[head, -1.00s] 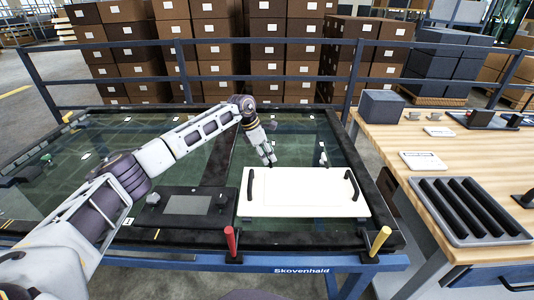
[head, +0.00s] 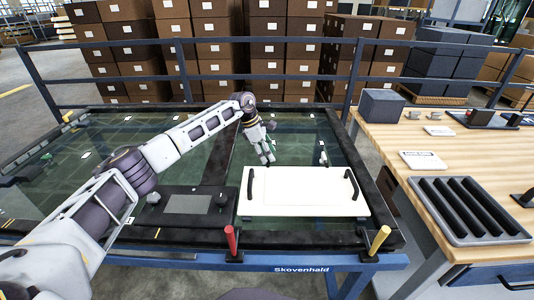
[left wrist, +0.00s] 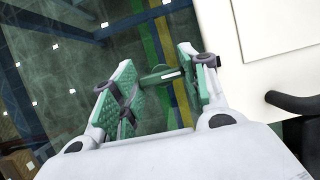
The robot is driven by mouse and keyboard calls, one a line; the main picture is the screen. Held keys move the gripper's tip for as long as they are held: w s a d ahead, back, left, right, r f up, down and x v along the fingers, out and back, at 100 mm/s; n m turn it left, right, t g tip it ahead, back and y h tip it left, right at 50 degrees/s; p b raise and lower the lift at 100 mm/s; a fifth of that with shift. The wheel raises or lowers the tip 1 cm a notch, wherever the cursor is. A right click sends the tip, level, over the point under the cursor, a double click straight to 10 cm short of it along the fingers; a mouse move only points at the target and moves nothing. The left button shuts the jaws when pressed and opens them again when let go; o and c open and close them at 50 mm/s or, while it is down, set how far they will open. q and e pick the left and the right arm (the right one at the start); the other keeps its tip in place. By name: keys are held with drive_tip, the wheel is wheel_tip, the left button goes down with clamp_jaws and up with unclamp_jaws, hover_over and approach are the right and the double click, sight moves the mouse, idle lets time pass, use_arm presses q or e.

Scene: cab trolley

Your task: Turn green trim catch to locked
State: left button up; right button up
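A green catch (left wrist: 158,76) with a small white mark shows in the left wrist view, between the two green-padded fingers of my left gripper (left wrist: 152,88). The fingers are apart, with a gap on the left side of the catch; its right end is close to the right finger, and I cannot tell whether they touch. In the head view my left gripper (head: 266,152) points down at the far edge of the white panel (head: 300,192), and the catch there is hidden or too small to make out. My right gripper is out of view.
The white panel has two black handles (head: 351,186). A dark plate (head: 188,204) lies left of it. Red (head: 231,240) and yellow (head: 379,241) upright handles stand at the front edge. A wooden bench (head: 440,200) with a ribbed tray (head: 470,212) is on the right.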

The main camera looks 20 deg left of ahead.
use_arm(q)
drive_tip(key=o, duration=0.4)
drive_tip(key=shift+o, duration=0.2)
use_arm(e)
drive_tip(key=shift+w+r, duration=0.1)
use_arm(q)
drive_tip(key=shift+r, duration=0.1)
drive_tip(key=v, duration=1.2)
idle(0.3)
use_arm(e)
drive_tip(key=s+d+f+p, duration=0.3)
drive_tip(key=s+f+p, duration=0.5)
drive_tip(key=p, duration=0.4)
use_arm(q)
wheel_tip(320, 180, up, 22)
drive_tip(key=p, duration=1)
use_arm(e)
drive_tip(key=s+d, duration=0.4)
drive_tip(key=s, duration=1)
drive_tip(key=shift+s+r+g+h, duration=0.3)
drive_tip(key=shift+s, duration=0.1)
